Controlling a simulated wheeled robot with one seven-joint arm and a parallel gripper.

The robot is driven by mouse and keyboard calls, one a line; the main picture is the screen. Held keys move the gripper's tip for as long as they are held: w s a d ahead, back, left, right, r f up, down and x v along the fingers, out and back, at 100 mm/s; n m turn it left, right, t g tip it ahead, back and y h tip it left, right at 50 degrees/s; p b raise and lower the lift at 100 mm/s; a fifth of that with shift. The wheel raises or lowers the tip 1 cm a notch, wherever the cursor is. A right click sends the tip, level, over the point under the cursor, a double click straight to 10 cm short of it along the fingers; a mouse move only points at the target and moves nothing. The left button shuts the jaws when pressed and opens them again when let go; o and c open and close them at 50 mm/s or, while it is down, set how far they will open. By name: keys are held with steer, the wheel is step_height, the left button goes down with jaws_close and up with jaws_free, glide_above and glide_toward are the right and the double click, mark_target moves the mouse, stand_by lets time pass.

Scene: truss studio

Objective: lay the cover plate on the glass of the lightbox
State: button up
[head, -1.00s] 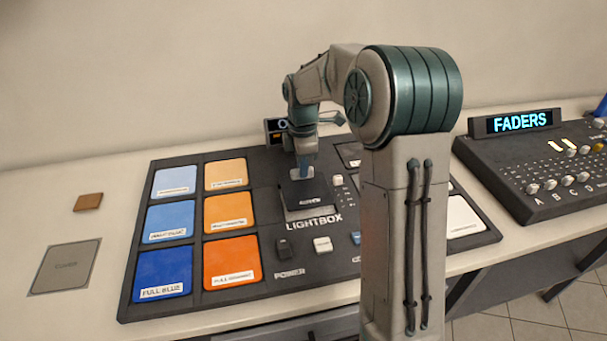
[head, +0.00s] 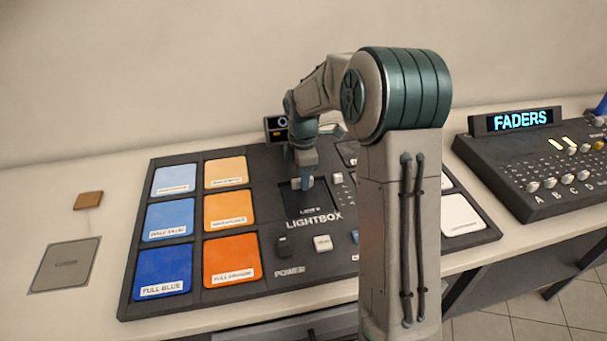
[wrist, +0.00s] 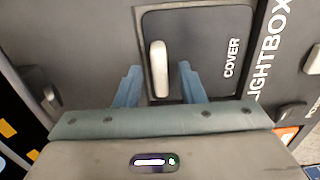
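The cover plate (head: 294,201) is a dark square plate. It lies on the lightbox, just above the LIGHTBOX label, and hides the glass. In the wrist view the plate (wrist: 205,55) looks flat in its place, with a pale upright handle (wrist: 158,68) and the word COVER. My gripper (head: 303,187) is low over the plate. In the wrist view its two blue fingers (wrist: 160,86) stand open on either side of the handle, with a gap on each side. Whether the fingertips touch the plate I cannot tell.
The dark console (head: 268,267) carries blue and orange colour tiles left of the lightbox and small switches in front. A grey square marked with small lettering (head: 66,280) and a brown square (head: 88,199) lie on the table at left. A fader desk (head: 540,165) stands at right.

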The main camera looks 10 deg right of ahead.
steer(key=shift+r, duration=0.1)
step_height(320, 180, up, 11)
steer(key=s+f+m+t, duration=0.1)
steer(key=s+m+t, duration=0.1)
steer(key=s+m, duration=1.6)
steer(key=s, duration=0.9)
steer(key=shift+s+f+t, duration=0.2)
steer(key=shift+t, duration=0.2)
steer(key=shift+r+p, duration=0.1)
steer(key=shift+p, duration=0.25)
